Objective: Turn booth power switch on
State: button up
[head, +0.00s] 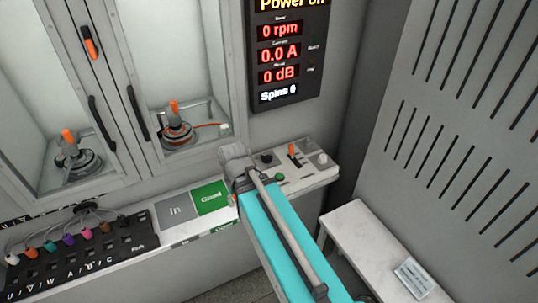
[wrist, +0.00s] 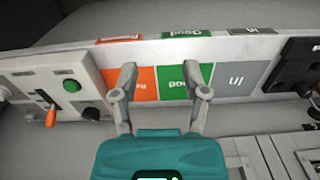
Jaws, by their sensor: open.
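A control panel (head: 310,172) sits on the ledge below the display in the head view. It carries an orange lever switch (head: 292,150), a green button (head: 280,177) and dark and white knobs. The orange lever also shows at the left of the wrist view (wrist: 51,117), beside the green button (wrist: 72,86). My gripper (wrist: 161,72) is open and empty, its two fingers over the orange and green tiles, apart from the lever. In the head view my teal arm hides part of the ledge, and the fingertips cannot be made out.
A dark display (head: 285,55) shows 0 rpm, 0.0 A, 0 dB and Spins 0; its top power line is cut off. Glass-doored cabinets (head: 115,85) hold motors at left. A black connector block (head: 85,250) sits front left. A white bench (head: 375,250) stands right.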

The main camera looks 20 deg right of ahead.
jog(key=w+n, duration=0.1)
jog(key=w, duration=0.3)
jog(key=n+t+y, duration=0.3)
jog(key=n, duration=0.5)
send_near(267, 155)
jog(key=v, duration=0.4)
jog(key=shift+s+d, duration=0.15)
jog(key=shift+d, duration=0.05)
jog(key=shift+f, duration=0.15)
jog(key=b+x, duration=1.2)
jog(key=x, duration=0.1)
jog(key=shift+a+f, duration=0.15)
jog(key=shift+a, duration=0.15)
